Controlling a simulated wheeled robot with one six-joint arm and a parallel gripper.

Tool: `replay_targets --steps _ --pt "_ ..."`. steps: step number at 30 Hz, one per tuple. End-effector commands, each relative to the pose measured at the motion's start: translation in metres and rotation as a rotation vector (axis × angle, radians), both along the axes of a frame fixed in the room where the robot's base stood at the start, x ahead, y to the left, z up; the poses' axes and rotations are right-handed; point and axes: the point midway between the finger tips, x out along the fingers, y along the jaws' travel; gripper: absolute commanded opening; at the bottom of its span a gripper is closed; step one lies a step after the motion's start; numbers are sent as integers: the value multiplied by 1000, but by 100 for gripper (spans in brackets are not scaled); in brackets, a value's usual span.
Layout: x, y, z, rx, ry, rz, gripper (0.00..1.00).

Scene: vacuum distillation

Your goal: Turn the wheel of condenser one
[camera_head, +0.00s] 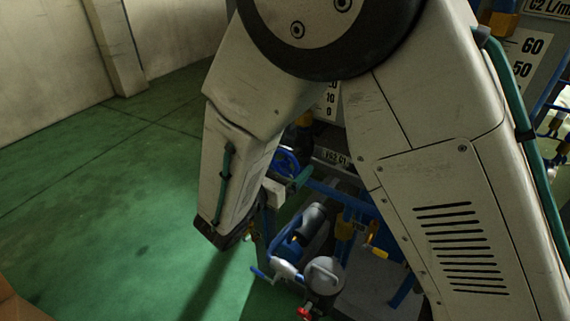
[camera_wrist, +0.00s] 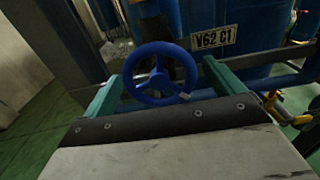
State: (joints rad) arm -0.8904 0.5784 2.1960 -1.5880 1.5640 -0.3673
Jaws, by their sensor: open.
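The blue handwheel (camera_wrist: 160,74) stands upright in the wrist view, below and left of a plate (camera_wrist: 214,38) reading "VG2 C1". It also shows small in the head view (camera_head: 286,162), partly hidden by my arm. My gripper (camera_wrist: 162,82) is open, with one green finger on each side of the wheel. I see no clear contact between the fingers and the rim. In the head view, only part of my gripper (camera_head: 288,184) shows beside the wheel.
Blue pipes and a tank (camera_wrist: 255,25) stand behind the wheel. A grey motor or pump (camera_head: 306,226) and a small grey vessel (camera_head: 324,275) with a red valve (camera_head: 304,313) sit low beside my arm. Green floor (camera_head: 90,215) is clear at the left.

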Motion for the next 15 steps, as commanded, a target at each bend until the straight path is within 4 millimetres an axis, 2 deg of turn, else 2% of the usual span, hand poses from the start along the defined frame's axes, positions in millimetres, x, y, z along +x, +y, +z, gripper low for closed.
replay_targets --steps 8,13,15 --pt "2 -2 0 0 0 0 94" --pt "2 -2 0 0 0 0 49" --pt "2 -2 0 0 0 0 49"
